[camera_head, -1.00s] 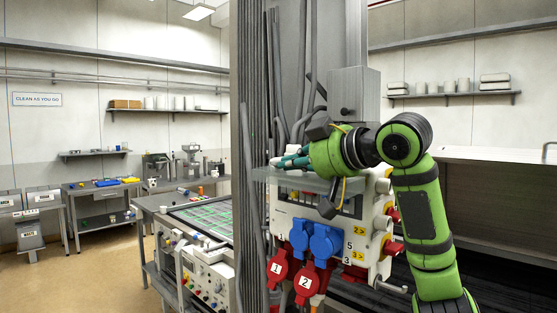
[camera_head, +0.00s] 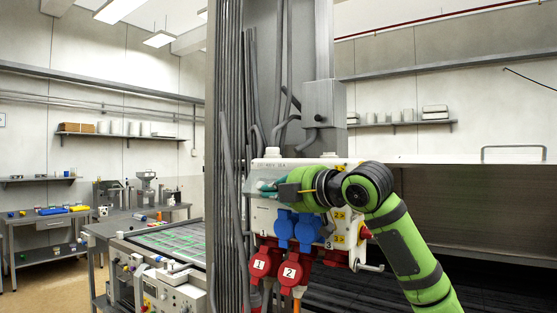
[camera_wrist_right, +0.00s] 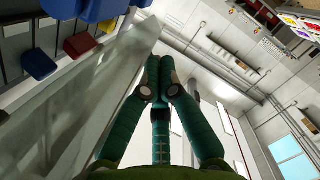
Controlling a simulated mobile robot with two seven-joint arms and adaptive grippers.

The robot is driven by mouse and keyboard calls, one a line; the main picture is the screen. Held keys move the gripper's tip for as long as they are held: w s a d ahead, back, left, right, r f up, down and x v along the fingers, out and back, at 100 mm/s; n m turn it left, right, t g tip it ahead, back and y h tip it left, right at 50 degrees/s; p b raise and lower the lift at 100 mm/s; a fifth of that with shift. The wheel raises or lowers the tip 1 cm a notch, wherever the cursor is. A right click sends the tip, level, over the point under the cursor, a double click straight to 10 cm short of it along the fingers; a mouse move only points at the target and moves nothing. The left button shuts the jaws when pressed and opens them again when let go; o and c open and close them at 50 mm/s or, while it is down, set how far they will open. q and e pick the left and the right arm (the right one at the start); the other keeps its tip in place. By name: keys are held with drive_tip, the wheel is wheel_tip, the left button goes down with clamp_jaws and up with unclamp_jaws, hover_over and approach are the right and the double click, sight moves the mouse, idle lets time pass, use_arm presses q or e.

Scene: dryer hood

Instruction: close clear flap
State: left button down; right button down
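The grey-white power box (camera_head: 262,215) hangs on the column, with blue sockets (camera_head: 296,228) and red plugs (camera_head: 290,272) on its front. My right gripper (camera_head: 262,186) is across the upper front of the box, its teal fingers pointing left. In the wrist view its fingers (camera_wrist_right: 160,70) are drawn together with nothing visible between them. The clear flap (camera_wrist_right: 100,88) appears as a translucent sheet beside the fingers in the wrist view. In the head view the gripper and wrist hide most of the flap area, so its exact angle and any contact cannot be told. My left gripper is out of view.
Conduits (camera_head: 238,130) run up the column beside the box. A workbench (camera_head: 165,245) with a green-lined panel stands to the left. A large hood (camera_head: 480,215) lies to the right. Open floor shows at the far left.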

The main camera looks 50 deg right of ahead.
drive_tip(key=d+f+n+b, duration=0.1)
drive_tip(key=d+f+b, duration=0.1)
drive_tip(key=f+b, duration=0.1)
drive_tip(key=shift+d, duration=0.2)
drive_tip(key=shift+w+d+f, duration=0.1)
drive_tip(key=shift+d+f, duration=0.1)
drive_tip(key=shift+d, duration=0.05)
idle(0.7)
